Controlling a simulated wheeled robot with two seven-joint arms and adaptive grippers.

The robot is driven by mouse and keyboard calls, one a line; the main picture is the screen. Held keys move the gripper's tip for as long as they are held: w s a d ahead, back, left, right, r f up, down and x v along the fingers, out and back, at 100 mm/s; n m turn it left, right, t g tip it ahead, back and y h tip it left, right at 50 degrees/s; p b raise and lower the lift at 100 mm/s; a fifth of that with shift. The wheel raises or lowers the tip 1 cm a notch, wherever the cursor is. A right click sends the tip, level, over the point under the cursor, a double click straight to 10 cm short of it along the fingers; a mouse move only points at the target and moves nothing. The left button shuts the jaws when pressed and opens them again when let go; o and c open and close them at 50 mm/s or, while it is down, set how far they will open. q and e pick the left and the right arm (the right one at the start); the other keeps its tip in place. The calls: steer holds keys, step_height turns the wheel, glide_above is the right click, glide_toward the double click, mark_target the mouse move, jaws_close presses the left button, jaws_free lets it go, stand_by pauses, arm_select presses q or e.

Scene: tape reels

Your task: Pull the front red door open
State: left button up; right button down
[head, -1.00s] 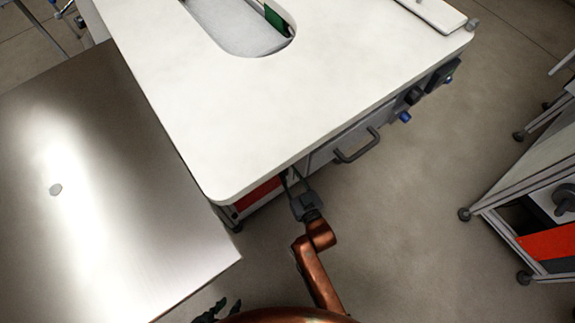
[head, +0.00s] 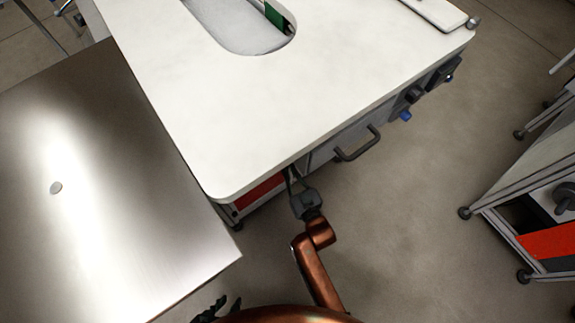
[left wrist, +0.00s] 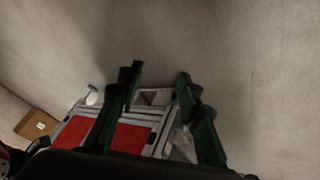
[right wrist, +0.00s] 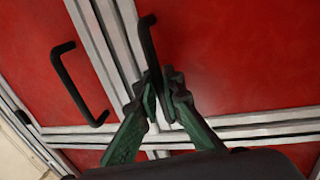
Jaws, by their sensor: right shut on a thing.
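The red door (head: 258,192) shows under the front edge of the white-topped workstation in the head view. In the right wrist view, red panels (right wrist: 235,60) in grey frames carry two dark bar handles. My right gripper (right wrist: 166,78) is shut on the lower end of the right-hand handle (right wrist: 148,42). The head view shows this gripper (head: 294,180) at the workstation's front, its fingertips partly hidden under the top. The door looks closed. My left gripper (head: 216,308) is low in the head view, away from the door. Its fingers (left wrist: 158,78) are apart and empty in the left wrist view.
A second dark handle (right wrist: 75,85) is left of the held one. A drawer handle (head: 358,146) and knobs stick out along the workstation's front. The floor (head: 410,230) to the right is clear up to a cart (head: 525,215).

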steer(key=shift+d, duration=0.15)
